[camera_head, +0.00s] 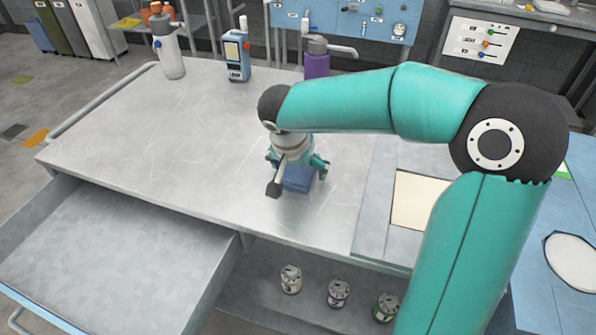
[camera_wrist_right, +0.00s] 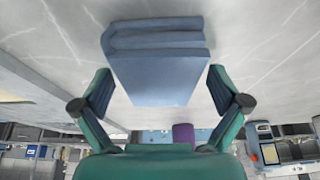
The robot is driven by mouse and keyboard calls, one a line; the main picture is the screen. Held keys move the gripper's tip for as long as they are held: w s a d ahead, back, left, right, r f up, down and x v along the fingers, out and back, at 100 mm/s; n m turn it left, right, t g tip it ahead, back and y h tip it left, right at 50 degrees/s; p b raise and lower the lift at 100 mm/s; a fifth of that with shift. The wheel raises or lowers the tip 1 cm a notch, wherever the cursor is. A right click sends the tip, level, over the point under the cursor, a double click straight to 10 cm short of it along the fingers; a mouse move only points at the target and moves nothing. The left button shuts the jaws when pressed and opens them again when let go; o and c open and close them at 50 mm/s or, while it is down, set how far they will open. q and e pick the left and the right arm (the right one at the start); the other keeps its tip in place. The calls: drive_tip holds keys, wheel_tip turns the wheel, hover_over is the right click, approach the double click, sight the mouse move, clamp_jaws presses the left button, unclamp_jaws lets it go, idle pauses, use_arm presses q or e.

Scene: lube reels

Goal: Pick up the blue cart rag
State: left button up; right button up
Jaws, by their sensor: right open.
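The blue cart rag (camera_head: 298,180) is a folded blue cloth lying on the metal cart top, partly hidden under my right gripper (camera_head: 297,168) in the head view. In the right wrist view the rag (camera_wrist_right: 158,62) shows its folded layers. My right gripper (camera_wrist_right: 160,92) is open there, one finger on each side of the rag, with a gap visible on both sides. I cannot tell how high the fingertips are above the cart top. My left gripper is not in view.
A purple bottle (camera_head: 317,62), a blue handheld device (camera_head: 237,58) and a grey bottle (camera_head: 169,52) stand along the cart's back. An open drawer (camera_head: 110,262) juts out at the front left. Several small cans, one (camera_head: 290,280) among them, sit on the lower shelf. The cart's left side is clear.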

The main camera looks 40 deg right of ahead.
drive_tip(key=c, duration=1.2)
